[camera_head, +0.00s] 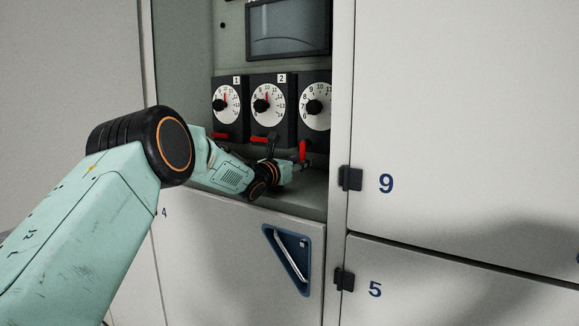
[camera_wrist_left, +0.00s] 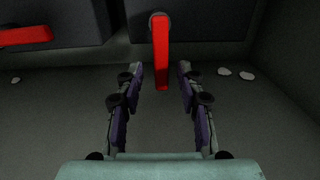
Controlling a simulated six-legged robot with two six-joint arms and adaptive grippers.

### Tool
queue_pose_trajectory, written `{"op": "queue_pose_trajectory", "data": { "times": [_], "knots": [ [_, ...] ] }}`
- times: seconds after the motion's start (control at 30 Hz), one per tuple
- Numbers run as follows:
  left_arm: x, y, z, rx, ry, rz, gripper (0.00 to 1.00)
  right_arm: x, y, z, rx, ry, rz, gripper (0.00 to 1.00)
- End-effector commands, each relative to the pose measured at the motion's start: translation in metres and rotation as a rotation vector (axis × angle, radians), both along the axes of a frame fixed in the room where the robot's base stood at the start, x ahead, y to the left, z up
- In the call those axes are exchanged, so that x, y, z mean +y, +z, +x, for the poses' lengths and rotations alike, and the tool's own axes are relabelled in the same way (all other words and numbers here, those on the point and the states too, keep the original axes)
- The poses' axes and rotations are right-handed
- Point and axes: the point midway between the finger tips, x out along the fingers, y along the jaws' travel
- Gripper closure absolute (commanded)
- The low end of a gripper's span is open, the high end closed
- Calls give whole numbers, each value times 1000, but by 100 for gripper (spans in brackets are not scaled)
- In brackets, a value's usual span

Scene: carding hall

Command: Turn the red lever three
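The red lever three (camera_head: 303,150) hangs straight down under the third dial (camera_head: 316,107), whose number plate is out of sight. In the left wrist view the lever (camera_wrist_left: 161,50) points down, its lower part between the fingers with a gap on both sides. My left gripper (camera_head: 296,163) is open at the lever, and its two fingers also show in the left wrist view (camera_wrist_left: 160,72). Lever two (camera_head: 260,139) and lever one (camera_head: 221,137) lie sideways; lever two also shows in the left wrist view (camera_wrist_left: 25,36). My right gripper is not in view.
The levers are inside a cabinet recess with a dark screen (camera_head: 288,28) above. A cabinet door (camera_head: 450,110) marked 9 bounds it on the right. Below is a panel with a blue recessed handle (camera_head: 287,258). Small white bits (camera_wrist_left: 246,76) lie on the recess floor.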

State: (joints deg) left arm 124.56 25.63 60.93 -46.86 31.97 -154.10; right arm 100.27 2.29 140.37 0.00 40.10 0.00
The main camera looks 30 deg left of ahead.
Motion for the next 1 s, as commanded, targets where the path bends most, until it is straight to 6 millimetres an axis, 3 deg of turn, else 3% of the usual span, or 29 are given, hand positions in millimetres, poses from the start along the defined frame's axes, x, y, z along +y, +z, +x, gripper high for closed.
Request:
{"op": "queue_pose_trajectory", "data": {
  "times": [0.5,1.0],
  "knots": [
    [2,1,-48,-2,1,-1,62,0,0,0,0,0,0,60],
    [2,1,-51,-2,0,1,62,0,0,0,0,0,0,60]
  ]
}}
